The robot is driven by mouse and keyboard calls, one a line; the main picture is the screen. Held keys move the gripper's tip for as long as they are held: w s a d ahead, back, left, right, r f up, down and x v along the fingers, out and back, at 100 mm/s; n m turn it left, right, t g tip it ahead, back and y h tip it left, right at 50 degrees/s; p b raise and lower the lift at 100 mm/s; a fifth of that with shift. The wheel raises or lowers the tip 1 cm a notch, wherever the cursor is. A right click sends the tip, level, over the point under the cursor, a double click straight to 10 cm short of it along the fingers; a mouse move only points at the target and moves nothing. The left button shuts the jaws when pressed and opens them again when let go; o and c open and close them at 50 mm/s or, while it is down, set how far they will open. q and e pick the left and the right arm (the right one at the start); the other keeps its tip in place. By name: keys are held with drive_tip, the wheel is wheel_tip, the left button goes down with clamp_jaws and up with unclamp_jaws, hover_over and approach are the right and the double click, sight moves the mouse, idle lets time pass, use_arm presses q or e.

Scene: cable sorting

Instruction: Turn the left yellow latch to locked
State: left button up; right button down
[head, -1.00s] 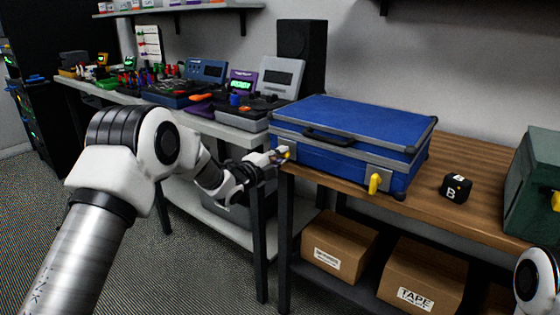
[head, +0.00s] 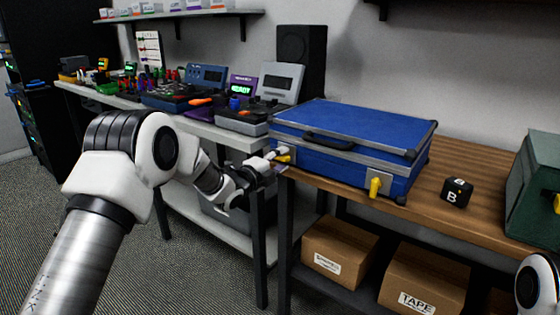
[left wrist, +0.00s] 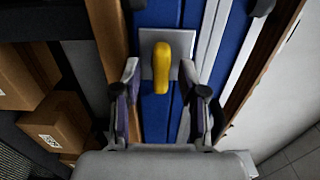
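The blue case (head: 352,132) lies closed on the wooden bench. Its left yellow latch (head: 283,158) is at the front left corner and looks roughly sideways in the head view. My left gripper (head: 271,162) is beside it. In the left wrist view the latch (left wrist: 161,62) stands on a grey plate (left wrist: 183,72), with its handle running along the picture's height. The left gripper's fingers (left wrist: 160,76) are open on both sides of it, with visible gaps. The right yellow latch (head: 375,187) points upright. My right gripper is out of view.
A black cube marked B (head: 457,190) and a green case (head: 537,190) are to the right on the wooden bench (head: 425,209). Cardboard boxes (head: 338,250) sit on the shelf below. The grey bench (head: 215,131) on the left is crowded with devices and tools.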

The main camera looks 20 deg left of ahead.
use_arm(q)
drive_tip(key=v, duration=1.2)
